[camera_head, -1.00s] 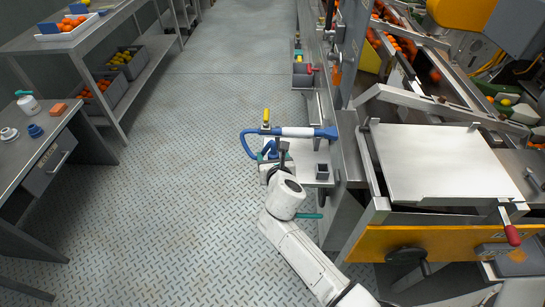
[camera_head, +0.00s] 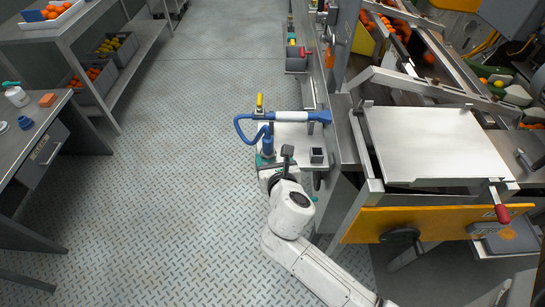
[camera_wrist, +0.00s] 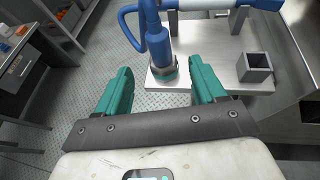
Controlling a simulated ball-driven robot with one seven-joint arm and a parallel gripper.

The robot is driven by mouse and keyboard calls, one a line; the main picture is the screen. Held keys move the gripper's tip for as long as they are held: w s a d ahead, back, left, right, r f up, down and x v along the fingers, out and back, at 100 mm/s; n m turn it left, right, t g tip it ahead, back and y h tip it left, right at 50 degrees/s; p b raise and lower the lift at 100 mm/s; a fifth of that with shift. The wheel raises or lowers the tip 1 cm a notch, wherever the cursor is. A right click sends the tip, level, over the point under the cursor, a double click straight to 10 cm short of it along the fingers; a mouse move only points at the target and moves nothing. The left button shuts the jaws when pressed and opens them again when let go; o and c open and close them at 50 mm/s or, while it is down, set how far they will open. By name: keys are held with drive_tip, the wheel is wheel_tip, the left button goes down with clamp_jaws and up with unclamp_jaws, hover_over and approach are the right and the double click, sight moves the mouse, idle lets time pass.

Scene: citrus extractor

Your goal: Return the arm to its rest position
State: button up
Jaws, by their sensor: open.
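My gripper (camera_wrist: 160,82) is open and empty in the wrist view, with two green fingers apart on a dark bar. In the head view my white arm reaches up from the bottom centre, and its gripper end is beside a small metal shelf (camera_head: 286,150). A blue fitting (camera_wrist: 157,35) with a blue hose stands on that shelf, just beyond the fingers in the wrist view. It appears apart from both fingers. In the head view the fitting is partly hidden behind the gripper end.
A square metal cup (camera_wrist: 254,68) is on the shelf. The extractor, with a flat metal cover (camera_head: 435,145) and a red-handled lever (camera_head: 502,213), stands to the right. A workbench (camera_head: 30,130) and fruit crates (camera_head: 92,85) are at left. The patterned floor (camera_head: 165,190) between is clear.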

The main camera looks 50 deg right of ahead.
idle(0.4)
drive_tip(key=s+a+f+m+g+y, duration=0.2)
drive_tip(key=s+m, duration=0.4)
drive_tip(key=m, duration=0.3)
drive_tip(key=s+a+f+m+g+y, duration=0.3)
drive_tip(key=s+m, duration=0.4)
drive_tip(key=m, duration=0.3)
drive_tip(key=s+a+f+m+g+y, duration=0.2)
drive_tip(key=s+a+m+g+y, duration=0.1)
drive_tip(key=s+m, duration=0.4)
drive_tip(key=shift+s+a+f+m+g+y, duration=0.25)
drive_tip(key=shift+a+m+g, duration=0.35)
drive_tip(key=shift+a+m, duration=0.45)
drive_tip(key=shift+w+d, duration=0.1)
drive_tip(key=shift+d, duration=0.1)
drive_tip(key=shift+c, duration=0.2)
